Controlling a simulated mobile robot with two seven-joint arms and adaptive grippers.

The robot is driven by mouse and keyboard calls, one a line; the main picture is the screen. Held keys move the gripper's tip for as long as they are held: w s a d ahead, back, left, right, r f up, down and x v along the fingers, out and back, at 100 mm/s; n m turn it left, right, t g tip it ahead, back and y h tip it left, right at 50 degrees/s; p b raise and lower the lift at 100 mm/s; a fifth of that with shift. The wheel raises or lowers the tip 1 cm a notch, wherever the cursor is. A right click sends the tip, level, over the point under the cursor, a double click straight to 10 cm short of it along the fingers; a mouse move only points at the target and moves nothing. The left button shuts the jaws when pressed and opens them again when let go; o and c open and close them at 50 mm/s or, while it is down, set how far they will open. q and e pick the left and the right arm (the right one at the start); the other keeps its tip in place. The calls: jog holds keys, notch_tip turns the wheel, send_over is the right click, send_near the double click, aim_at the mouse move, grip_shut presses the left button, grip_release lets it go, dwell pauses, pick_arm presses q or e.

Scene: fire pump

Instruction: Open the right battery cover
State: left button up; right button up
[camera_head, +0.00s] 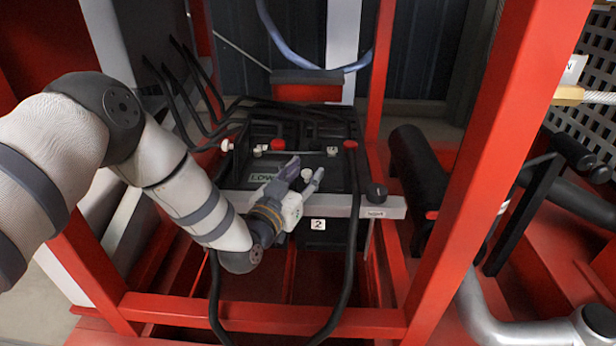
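The black battery box (338,172) sits low in the middle of the red frame. Its top carries a red cap (277,144) toward the left, a red cap (351,145) at the right and small white caps (332,151). I cannot tell the right cover's outline from the rest of the black top. My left gripper (306,168) is over the front of the box, its two fingers apart. A small white round knob (307,175) shows between or just behind the fingertips; contact cannot be told. My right gripper is out of view; only part of that arm shows at lower right.
A light grey bar (340,204) crosses the box front and ends near a black knob (377,193). Black cables (347,290) loop in front. Thick red posts (497,150) stand at the right, and a red crossbar (260,316) runs along the front.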

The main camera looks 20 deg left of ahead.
pick_arm(q)
jog(key=shift+w+d, duration=0.1)
jog(key=shift+w, duration=0.55)
grip_shut()
jog(key=shift+r, duration=0.1)
